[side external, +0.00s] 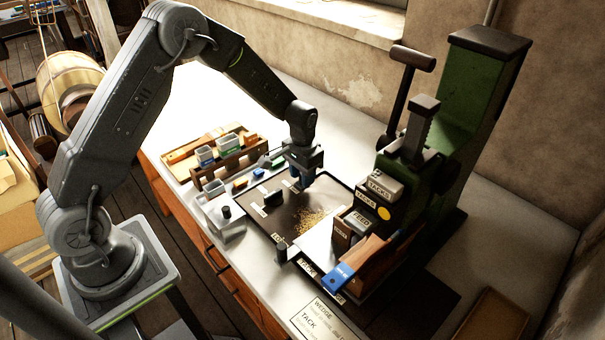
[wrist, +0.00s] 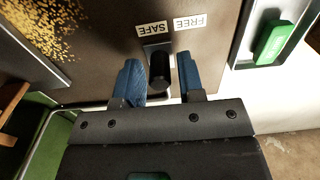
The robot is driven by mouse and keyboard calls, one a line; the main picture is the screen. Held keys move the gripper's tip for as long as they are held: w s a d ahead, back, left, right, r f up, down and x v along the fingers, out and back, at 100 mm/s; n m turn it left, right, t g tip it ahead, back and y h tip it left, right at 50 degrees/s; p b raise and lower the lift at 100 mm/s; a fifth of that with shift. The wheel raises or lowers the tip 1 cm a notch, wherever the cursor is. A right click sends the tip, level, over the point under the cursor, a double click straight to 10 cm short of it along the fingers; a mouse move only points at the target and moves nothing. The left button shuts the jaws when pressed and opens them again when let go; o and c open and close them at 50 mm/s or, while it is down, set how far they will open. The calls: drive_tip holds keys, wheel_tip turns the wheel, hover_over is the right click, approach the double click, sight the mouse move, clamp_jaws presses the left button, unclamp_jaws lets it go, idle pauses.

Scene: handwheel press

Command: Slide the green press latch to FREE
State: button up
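The latch is a dark upright knob (wrist: 160,70) on the brown board. In the wrist view it stands in line with the SAFE label (wrist: 153,28), with the FREE label (wrist: 190,20) to the right of that. My gripper (wrist: 161,82) is open, its two blue fingers on either side of the knob. A narrow gap shows on the right; on the left the finger is very close, and I cannot tell whether it touches. In the side view my gripper (side external: 305,182) is low over the board and hides the knob. The green press (side external: 470,90) stands at the right.
A pile of brass-coloured tacks (side external: 308,220) lies on the board (side external: 285,233) beside my gripper. Bins labelled TACKS (side external: 385,185) stand in front of the press. A green block (wrist: 275,40) is at right in the wrist view. A wooden rack (side external: 225,165) with small containers stands behind.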

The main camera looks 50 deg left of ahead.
drive_tip(key=c, duration=0.5)
drive_tip(key=shift+a, duration=1.5)
drive_tip(key=o, duration=1.4)
drive_tip(key=shift+r, duration=4)
